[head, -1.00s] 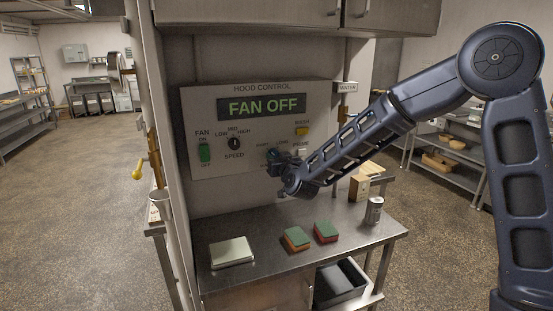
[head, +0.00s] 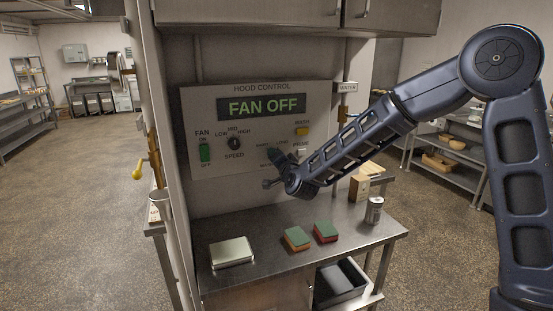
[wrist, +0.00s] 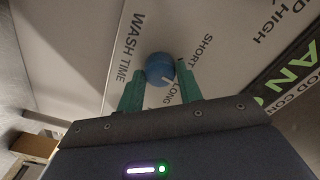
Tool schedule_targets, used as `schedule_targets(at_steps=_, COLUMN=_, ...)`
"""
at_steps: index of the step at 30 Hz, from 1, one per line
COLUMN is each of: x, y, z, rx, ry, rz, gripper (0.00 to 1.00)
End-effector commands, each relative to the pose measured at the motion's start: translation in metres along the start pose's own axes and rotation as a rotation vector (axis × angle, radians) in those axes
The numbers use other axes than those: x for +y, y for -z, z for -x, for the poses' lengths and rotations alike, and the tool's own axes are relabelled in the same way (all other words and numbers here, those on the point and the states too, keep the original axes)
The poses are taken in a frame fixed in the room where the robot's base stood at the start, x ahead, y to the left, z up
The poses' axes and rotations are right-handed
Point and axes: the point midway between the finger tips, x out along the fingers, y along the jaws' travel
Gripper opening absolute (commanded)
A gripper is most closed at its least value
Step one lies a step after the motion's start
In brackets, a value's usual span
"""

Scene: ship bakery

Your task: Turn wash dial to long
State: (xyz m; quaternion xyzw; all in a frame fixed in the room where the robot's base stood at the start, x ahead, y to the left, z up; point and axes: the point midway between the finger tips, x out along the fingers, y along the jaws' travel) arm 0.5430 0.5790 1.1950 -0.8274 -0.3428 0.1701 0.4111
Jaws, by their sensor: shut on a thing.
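The blue round wash dial (wrist: 160,67) sits on the grey panel between my two green fingers in the wrist view. My gripper (wrist: 160,84) is shut on it. The words WASH TIME run along one side of the dial; SHORT and LONG stand on the other side. LONG is partly covered by a finger. The dial's pointer cannot be made out clearly. In the head view my gripper (head: 279,163) is at the lower right of the hood control panel (head: 205,108), and it hides the dial.
The panel also carries a FAN OFF display (head: 262,107), a black speed knob (head: 234,143), a green fan switch (head: 205,153) and a yellow switch (head: 302,132). Below are sponges (head: 297,239), a scale (head: 231,252) and a can (head: 374,210) on the counter.

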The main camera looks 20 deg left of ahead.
Motion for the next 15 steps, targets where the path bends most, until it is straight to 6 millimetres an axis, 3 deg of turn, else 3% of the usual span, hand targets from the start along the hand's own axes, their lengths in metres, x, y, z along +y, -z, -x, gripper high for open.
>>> schedule_targets(at_steps=15, x=0.0012, y=0.0, z=0.0001, rx=0.0, ry=-0.002, rz=-0.452, gripper=0.13)
